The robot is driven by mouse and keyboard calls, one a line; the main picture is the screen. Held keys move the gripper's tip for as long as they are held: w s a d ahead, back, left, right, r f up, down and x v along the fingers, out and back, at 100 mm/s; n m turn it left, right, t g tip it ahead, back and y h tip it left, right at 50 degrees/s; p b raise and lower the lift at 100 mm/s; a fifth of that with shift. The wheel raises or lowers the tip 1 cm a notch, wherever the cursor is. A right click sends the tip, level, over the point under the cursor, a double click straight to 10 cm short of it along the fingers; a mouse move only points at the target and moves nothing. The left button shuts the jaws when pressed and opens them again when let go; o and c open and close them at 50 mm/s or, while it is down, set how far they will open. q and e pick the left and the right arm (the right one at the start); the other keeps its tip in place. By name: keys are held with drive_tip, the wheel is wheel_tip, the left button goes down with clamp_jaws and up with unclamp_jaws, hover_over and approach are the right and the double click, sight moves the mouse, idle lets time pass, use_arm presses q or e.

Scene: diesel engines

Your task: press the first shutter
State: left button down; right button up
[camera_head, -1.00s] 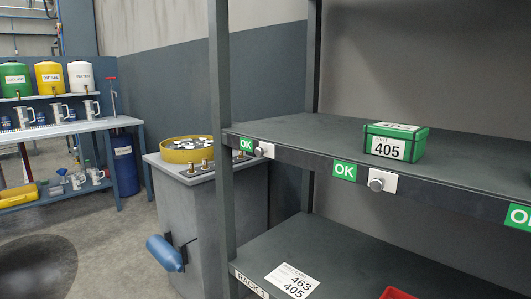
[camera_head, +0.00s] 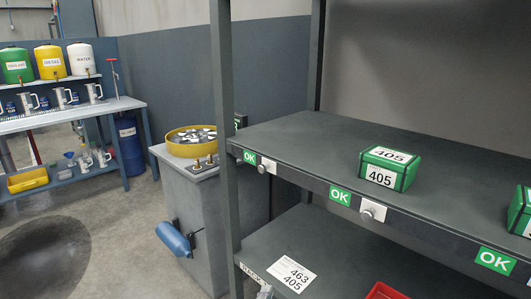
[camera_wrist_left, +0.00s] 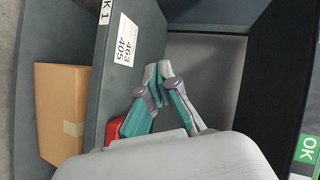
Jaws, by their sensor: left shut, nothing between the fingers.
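The rack's upper shelf edge carries green OK signs, the nearest-left one (camera_head: 249,157) and a middle one (camera_head: 340,196). Beside them are round silver knobs on white plates, one at the left (camera_head: 264,168) and one in the middle (camera_head: 370,211). Nothing labelled as a shutter shows, so I cannot tell which part is the first shutter. The tip of my left gripper (camera_head: 265,292) just shows at the bottom, by the lower shelf's front edge. In the wrist view my left gripper (camera_wrist_left: 158,72) is shut and empty. An OK sign (camera_wrist_left: 306,149) shows at its right. My right gripper is out of view.
A green box marked 405 (camera_head: 382,177) stands on the upper shelf; another (camera_head: 520,212) is cut off at right. The lower shelf bears a 463/405 label (camera_head: 291,274) and a red bin (camera_head: 385,292). A cardboard box (camera_wrist_left: 62,110) shows in the wrist view. A rack post (camera_head: 222,110) stands left.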

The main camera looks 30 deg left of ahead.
use_arm(q)
wheel_tip(320, 180, up, 22)
drive_tip(key=w+m+t+y+p, duration=0.1)
drive_tip(key=m+t+y+p, duration=0.1)
drive_tip(key=m+t+p, duration=0.1)
drive_tip(key=shift+w+a+f+m+t+p, duration=0.2)
drive_tip(key=shift+w+m+t+p, duration=0.15)
drive_tip(key=shift+t+p, duration=0.45)
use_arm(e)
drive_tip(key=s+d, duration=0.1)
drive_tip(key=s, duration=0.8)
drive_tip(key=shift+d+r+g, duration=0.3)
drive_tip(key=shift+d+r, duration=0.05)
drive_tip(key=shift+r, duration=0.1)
use_arm(q)
drive_tip(key=p, duration=0.2)
approach(269, 167)
drive_tip(key=w+d, duration=0.2)
drive_tip(key=w, duration=0.1)
drive_tip(key=a, duration=0.1)
drive_tip(key=w+a, duration=0.1)
drive_tip(key=shift+a+r+p, duration=0.15)
drive_tip(key=shift+a+p, duration=0.15)
drive_tip(key=shift+p, duration=0.05)
drive_tip(key=shift+w+a, duration=0.25)
drive_tip(key=shift+a, duration=0.35)
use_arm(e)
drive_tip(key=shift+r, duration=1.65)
